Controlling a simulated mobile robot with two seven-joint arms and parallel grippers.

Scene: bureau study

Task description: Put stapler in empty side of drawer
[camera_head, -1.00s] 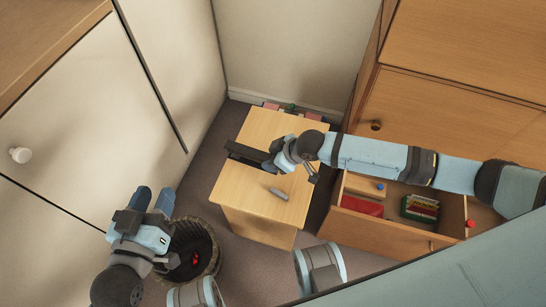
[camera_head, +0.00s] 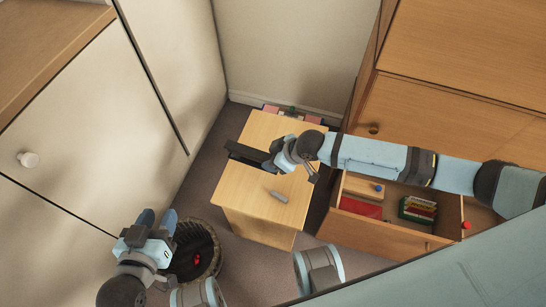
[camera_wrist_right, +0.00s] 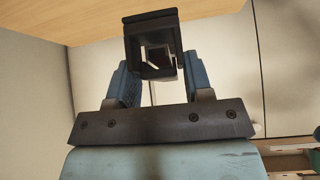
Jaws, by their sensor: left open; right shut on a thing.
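A black stapler (camera_head: 243,152) is held above the far left part of the small wooden table by my right gripper (camera_head: 268,161). In the right wrist view the black stapler (camera_wrist_right: 151,35) sits between the two blue fingers of my right gripper (camera_wrist_right: 160,82), which is shut on it. The open drawer (camera_head: 372,232) is at the right, below my right arm. It holds a red item (camera_head: 361,207) at the left and a stack of coloured items (camera_head: 418,209) at the right; my arm hides part of its back. My left gripper (camera_head: 156,218) is open and empty beside the basket.
The small wooden table (camera_head: 262,221) carries a small grey object (camera_head: 278,197). A dark woven basket (camera_head: 211,262) with something red inside stands on the floor at the left. White cabinet doors (camera_head: 75,125) line the left. A wooden cabinet (camera_head: 440,110) stands above the drawer.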

